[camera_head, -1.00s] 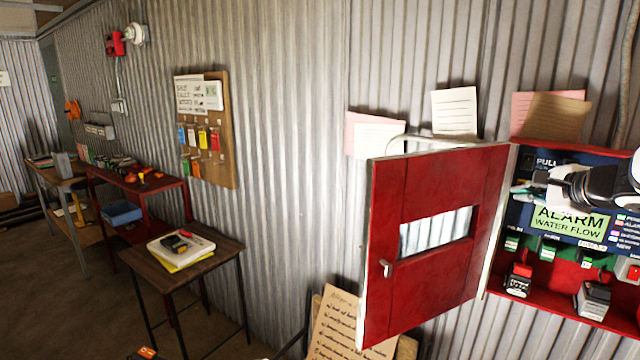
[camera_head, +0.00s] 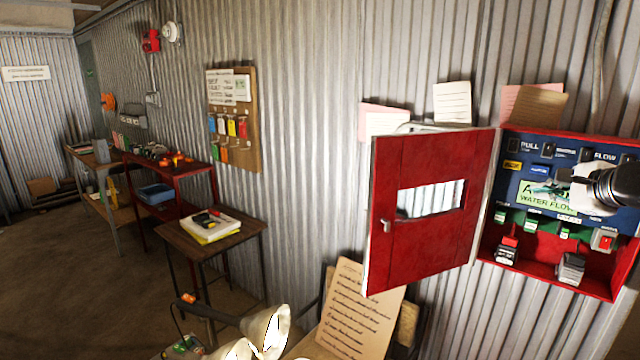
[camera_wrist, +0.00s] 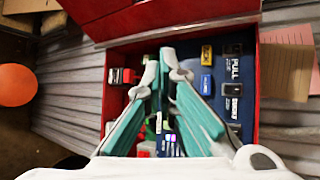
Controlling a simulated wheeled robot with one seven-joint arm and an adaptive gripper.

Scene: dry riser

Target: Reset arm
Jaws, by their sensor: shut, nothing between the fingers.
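My gripper (camera_head: 545,192) is at the right in the head view, in front of the open red alarm cabinet (camera_head: 535,268). Its teal fingers are closed together and empty. They cover part of the green "water flow" label (camera_head: 540,203) on the blue panel (camera_head: 585,153). In the wrist view, my gripper (camera_wrist: 165,62) points towards the cabinet interior, with switches visible on both sides. I cannot tell whether the fingertips touch the panel. The red cabinet door (camera_head: 430,260) stands open to the left.
Black-and-red switch units sit on the cabinet's lower ledge. Paper notes (camera_head: 452,102) are above the door. A handwritten board (camera_head: 350,310) and lamps (camera_head: 265,328) stand below. A small table (camera_head: 175,238) and a red shelf (camera_head: 205,178) line the wall.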

